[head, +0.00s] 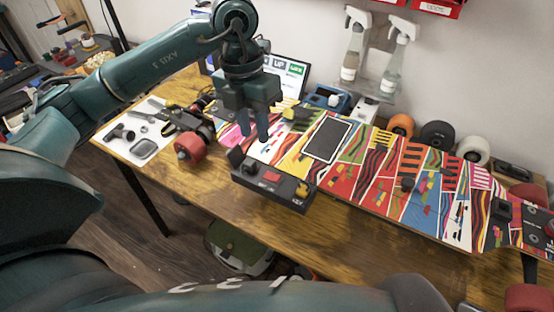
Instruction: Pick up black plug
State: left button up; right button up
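A black box (272,189) lies on the front edge of the wooden table, in front of the colourful board (350,160). A small black piece that looks like the black plug (236,157) stands at the box's left end. A red piece (271,176) and a yellow piece (302,190) sit further right on the box. My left gripper (258,138) points down above and behind the box, close to the black piece but apart from it. Its fingers show a small gap with nothing visible between them. My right gripper is not in view.
A red-wheeled truck (190,148) lies left of the box. A white mat with tools (141,146) is further left. A laptop (288,75), spray bottles (354,45) and loose wheels (437,135) stand behind the board. Bare tabletop (345,220) shows at the front.

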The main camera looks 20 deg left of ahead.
pick_arm(q)
jog(key=w+a+r+y, duration=0.1)
jog(key=w+a+y, duration=0.1)
jog(key=a, duration=0.1)
send_over(250, 161)
jog(key=shift+n, duration=0.4)
notch_tip(250, 161, down, 6)
jog(key=shift+s+a+f, duration=0.1)
jog(key=shift+s+f, duration=0.05)
jog(key=shift+f, duration=0.05)
jog(key=shift+f+p, duration=0.8)
jog(key=shift+f, duration=2.3)
grip_shut()
